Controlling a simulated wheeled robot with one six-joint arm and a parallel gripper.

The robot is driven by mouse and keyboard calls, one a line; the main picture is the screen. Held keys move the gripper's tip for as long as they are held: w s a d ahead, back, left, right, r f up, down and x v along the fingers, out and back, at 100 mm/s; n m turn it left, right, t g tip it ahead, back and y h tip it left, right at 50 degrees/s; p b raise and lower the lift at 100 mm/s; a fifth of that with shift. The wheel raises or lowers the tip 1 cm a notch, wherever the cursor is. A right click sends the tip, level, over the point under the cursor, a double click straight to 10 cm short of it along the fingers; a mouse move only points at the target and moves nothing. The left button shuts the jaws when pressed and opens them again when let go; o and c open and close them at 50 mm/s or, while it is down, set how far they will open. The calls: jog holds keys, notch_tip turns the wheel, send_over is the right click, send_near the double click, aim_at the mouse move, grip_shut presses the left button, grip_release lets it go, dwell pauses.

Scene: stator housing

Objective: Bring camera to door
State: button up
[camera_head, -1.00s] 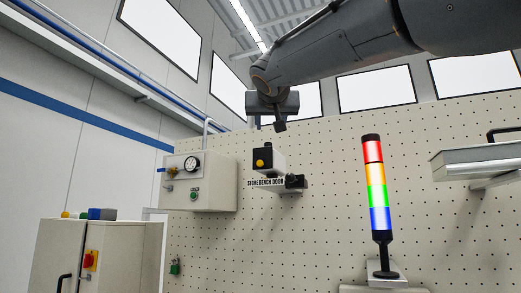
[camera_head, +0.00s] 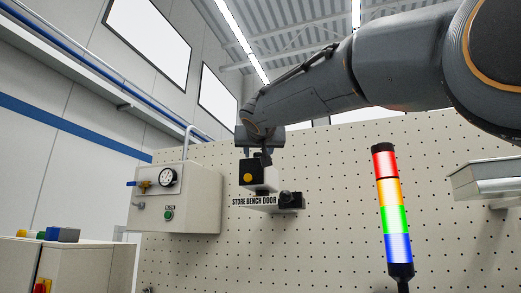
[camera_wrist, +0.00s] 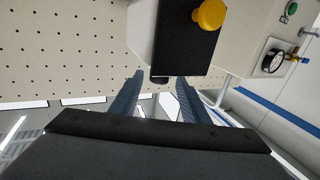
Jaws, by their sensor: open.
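A small box with a black face and a yellow button (camera_head: 248,178) sits on a wall shelf. The shelf carries a label reading "STORE BENCH DOOR" (camera_head: 254,201). A black part (camera_head: 291,200) sticks out at the shelf's right end. My gripper (camera_head: 261,158) is at the box's top in the head view; whether it touches is unclear. In the wrist view, which is upside down, my gripper (camera_wrist: 160,98) is open, and the box's black face (camera_wrist: 183,45) and yellow button (camera_wrist: 209,13) are beyond the fingers. No separate camera can be made out.
A wall panel with a gauge (camera_head: 167,178) and green button is left of the shelf. A lit signal tower (camera_head: 392,205) stands to the right. A grey shelf (camera_head: 487,180) juts out at far right. A cabinet (camera_head: 80,265) stands lower left. The pegboard (camera_head: 330,235) is behind.

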jog(key=shift+w+p, duration=0.6)
jog(key=shift+w, duration=0.8)
grip_shut()
jog(key=shift+d, duration=0.2)
jog(key=shift+s+a, duration=0.1)
jog(key=shift+a, duration=0.05)
